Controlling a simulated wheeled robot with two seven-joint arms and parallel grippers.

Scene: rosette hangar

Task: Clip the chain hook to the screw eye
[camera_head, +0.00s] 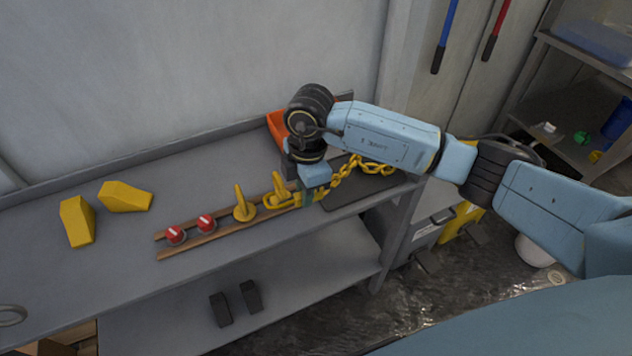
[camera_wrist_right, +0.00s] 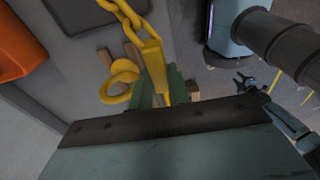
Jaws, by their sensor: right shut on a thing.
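My right gripper (camera_head: 308,197) is shut on the yellow chain hook (camera_wrist_right: 154,66), low over the wooden rail (camera_head: 205,235) on the bench. In the right wrist view, the hook's shank runs down between the green fingers (camera_wrist_right: 160,92). The yellow chain (camera_head: 372,166) trails from the hook to the right. A curled yellow ring (camera_wrist_right: 120,84), seemingly the screw eye, lies just left of the hook; I cannot tell whether they touch or link. In the head view, yellow fittings (camera_head: 244,209) stand on the rail left of the gripper.
Two red knobs (camera_head: 206,222) sit at the rail's left end. Yellow blocks (camera_head: 77,222) lie on the bench farther left. An orange bin (camera_head: 276,125) stands behind my gripper, and a dark mat (camera_head: 345,198) lies under the chain.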

